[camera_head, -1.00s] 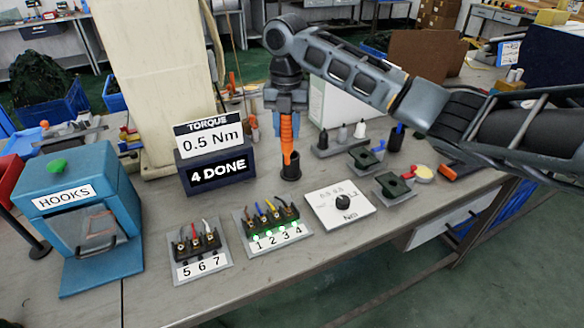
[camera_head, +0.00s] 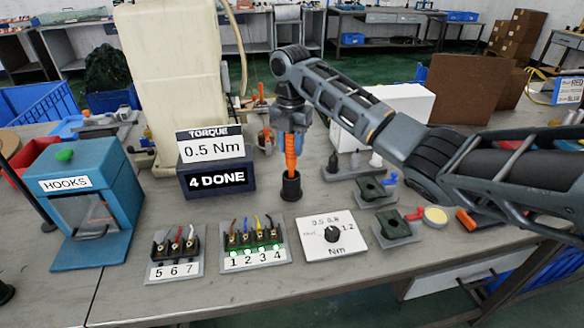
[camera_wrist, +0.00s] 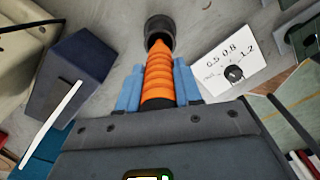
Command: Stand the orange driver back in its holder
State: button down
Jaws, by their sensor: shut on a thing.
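The orange driver (camera_head: 290,152) hangs upright below my gripper (camera_head: 292,132), which is shut on its upper part. In the wrist view the driver (camera_wrist: 159,75) lies between the blue fingers of my gripper (camera_wrist: 158,88). The holder (camera_head: 291,187) is a black round cup on the bench. The driver's lower end is at the cup's mouth; how deep it sits inside is hidden. In the wrist view the holder (camera_wrist: 159,27) is just beyond the driver's tip end.
A torque display (camera_head: 214,160) reading 0.5 Nm and 4 DONE stands left of the holder. A dial plate (camera_head: 333,238) lies to the right front, terminal blocks (camera_head: 254,246) in front. A rack (camera_head: 352,168) stands behind right.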

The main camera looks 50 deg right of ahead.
aim_at(291, 162)
jog(key=shift+f, duration=2.75)
jog(key=shift+f, duration=0.1)
jog(key=c, duration=0.8)
grip_release()
jog(key=shift+o, duration=0.2)
notch_tip(291, 162, up, 12)
jog(key=shift+r+b, duration=0.15)
jog(key=shift+b, duration=0.3)
